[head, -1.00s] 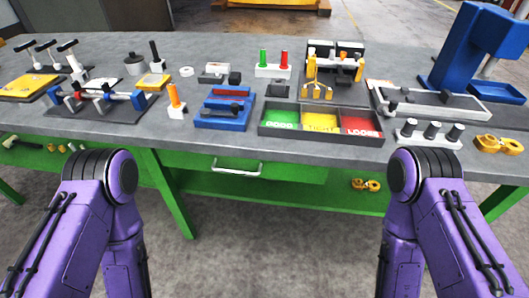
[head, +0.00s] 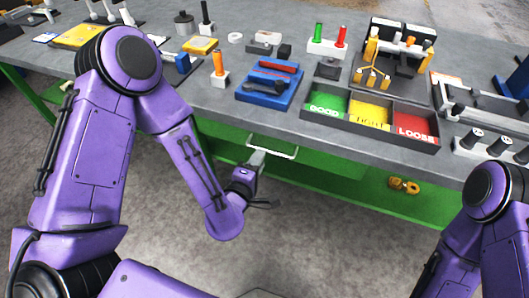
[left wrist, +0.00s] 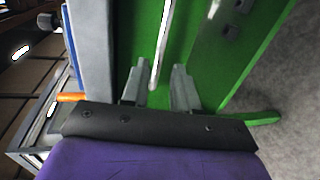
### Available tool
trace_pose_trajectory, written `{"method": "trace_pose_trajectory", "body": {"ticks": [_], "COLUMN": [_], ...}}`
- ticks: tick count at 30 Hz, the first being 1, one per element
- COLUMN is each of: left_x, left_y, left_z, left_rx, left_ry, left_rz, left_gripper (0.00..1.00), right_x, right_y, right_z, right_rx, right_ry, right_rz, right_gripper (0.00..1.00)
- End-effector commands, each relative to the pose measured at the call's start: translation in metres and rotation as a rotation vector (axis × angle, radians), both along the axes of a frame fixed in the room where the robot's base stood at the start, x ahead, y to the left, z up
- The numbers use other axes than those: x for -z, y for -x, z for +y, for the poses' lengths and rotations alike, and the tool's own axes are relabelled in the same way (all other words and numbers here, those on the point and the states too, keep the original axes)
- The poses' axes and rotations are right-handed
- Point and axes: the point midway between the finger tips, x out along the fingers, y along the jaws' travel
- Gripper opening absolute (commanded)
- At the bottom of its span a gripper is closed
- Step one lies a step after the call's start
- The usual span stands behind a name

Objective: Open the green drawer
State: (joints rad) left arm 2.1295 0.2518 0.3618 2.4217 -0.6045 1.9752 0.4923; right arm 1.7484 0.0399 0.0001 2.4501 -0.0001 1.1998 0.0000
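The green drawer (head: 318,166) is under the grey bench top, its front looking flush with the green frame. Its pale bar handle (head: 287,154) shows in the head view. My left gripper (head: 257,158) is at the left end of this handle. In the left wrist view, the two fingers of my left gripper (left wrist: 157,72) stand apart, and the handle (left wrist: 161,42) runs between them, with a gap visible on either side. Whether either finger touches it I cannot tell. My right upper arm shows at the right of the head view, but its gripper is out of view.
On the bench (head: 222,104) stand a three-part tray (head: 408,145), a blue fixture (head: 268,98) and red and green pegs. Yellow parts (head: 403,185) lie on the green shelf below. The grey floor in front is clear.

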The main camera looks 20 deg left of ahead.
Motion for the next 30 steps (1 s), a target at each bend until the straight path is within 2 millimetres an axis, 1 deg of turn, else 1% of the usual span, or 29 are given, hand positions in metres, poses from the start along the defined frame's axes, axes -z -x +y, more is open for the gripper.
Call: {"method": "trace_pose_trajectory", "body": {"ticks": [1, 3, 7, 11, 18, 21, 30], "left_x": [-0.004, 0.0, 0.005, 0.008, 0.009, 0.009, 0.009], "left_y": [-0.012, -0.026, -0.045, -0.053, -0.054, -0.054, -0.054], "left_z": [0.0, 0.0, -0.001, -0.001, -0.001, -0.001, -0.001], "left_rx": [-0.003, -0.003, -0.001, 0.0, 0.001, 0.001, 0.001], "left_ry": [-0.001, 0.0, -0.002, -0.002, -0.003, -0.003, -0.004], "left_rz": [-0.002, 0.0, 0.001, 0.002, 0.003, 0.003, 0.003], "left_gripper": [0.29, 0.29, 0.29, 0.29, 0.29, 0.0, 0.0], "right_x": [-0.009, -0.012, -0.015, -0.016, -0.015, -0.015, -0.015], "right_y": [-0.001, -0.001, -0.001, -0.001, -0.001, -0.001, -0.001], "right_z": [0.0, 0.0, 0.0, 0.0, 0.0, 0.0, 0.0], "right_rx": [0.0, 0.0, 0.0, 0.0, 0.0, 0.0, 0.0], "right_ry": [0.0, 0.0, 0.0, 0.0, 0.0, 0.0, 0.0], "right_rz": [-0.002, -0.002, -0.002, -0.002, -0.002, -0.002, -0.002], "right_gripper": [0.43, 0.43, 0.43, 0.43, 0.43, 0.43, 0.43]}}
